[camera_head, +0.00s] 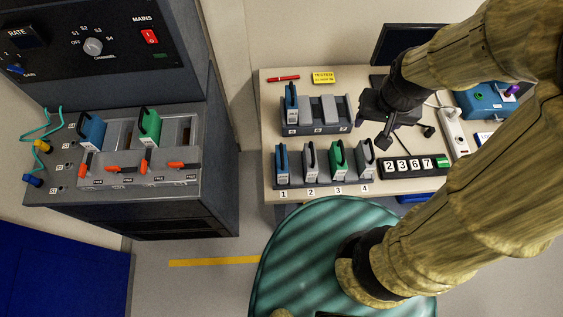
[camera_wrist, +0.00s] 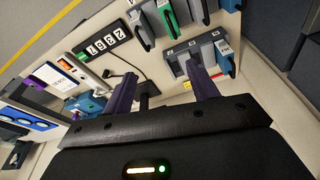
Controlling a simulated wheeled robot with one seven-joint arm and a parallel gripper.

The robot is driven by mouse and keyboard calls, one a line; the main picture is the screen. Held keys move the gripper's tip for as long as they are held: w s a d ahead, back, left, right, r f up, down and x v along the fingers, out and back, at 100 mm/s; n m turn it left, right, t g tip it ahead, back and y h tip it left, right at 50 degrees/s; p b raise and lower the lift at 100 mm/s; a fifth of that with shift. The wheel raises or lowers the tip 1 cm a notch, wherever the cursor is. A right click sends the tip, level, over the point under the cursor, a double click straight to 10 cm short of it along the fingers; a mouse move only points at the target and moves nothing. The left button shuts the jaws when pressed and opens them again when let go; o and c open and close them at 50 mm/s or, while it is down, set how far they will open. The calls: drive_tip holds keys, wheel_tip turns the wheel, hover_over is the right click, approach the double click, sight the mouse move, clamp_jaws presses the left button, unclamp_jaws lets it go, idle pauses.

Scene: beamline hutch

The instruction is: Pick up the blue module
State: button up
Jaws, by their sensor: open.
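Several blue modules are in view. One blue module (camera_head: 291,104) stands upright in the left slot of the rear rack (camera_head: 318,128) on the table. Another blue module (camera_head: 282,160) stands in slot 1 of the front rack (camera_head: 325,183). A third blue module (camera_head: 92,131) sits in the cabinet's bay at left. My gripper (camera_head: 382,136) is open and empty above the table, right of the rear rack. In the wrist view, its fingers (camera_wrist: 163,90) are spread, with the rear rack's blue module (camera_wrist: 225,60) beyond and to their right.
The front rack also holds a green module (camera_head: 338,160) and grey modules in slots 2 and 4. A number display (camera_head: 413,166), a power strip (camera_head: 455,132) and a blue box (camera_head: 487,101) stand to the right. The cabinet bay also holds a green module (camera_head: 149,127).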

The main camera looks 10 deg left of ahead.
drive_tip(key=w+a+f+n+g+b, duration=0.15)
drive_tip(key=a+f, duration=0.25)
drive_tip(key=a, duration=0.8)
drive_tip(key=n+h+b, duration=0.1)
drive_tip(key=h+b, duration=0.1)
drive_tip(key=b, duration=0.1)
hover_over(282, 164)
drive_tip(key=w+a, duration=0.2)
drive_tip(key=a, duration=0.3)
drive_tip(key=f, duration=0.4)
drive_tip(key=shift+w+d+f, duration=0.1)
drive_tip(key=shift+d, duration=0.1)
drive_tip(key=shift+g, duration=0.25)
drive_tip(key=f, duration=0.4)
drive_tip(key=d+f+p, duration=0.1)
drive_tip(key=f, duration=0.3)
drive_tip(key=d+f+p, duration=0.1)
drive_tip(key=f, duration=0.3)
drive_tip(key=shift+w+d, duration=0.2)
drive_tip(key=shift+w, duration=0.15)
drive_tip(key=shift+f, duration=0.15)
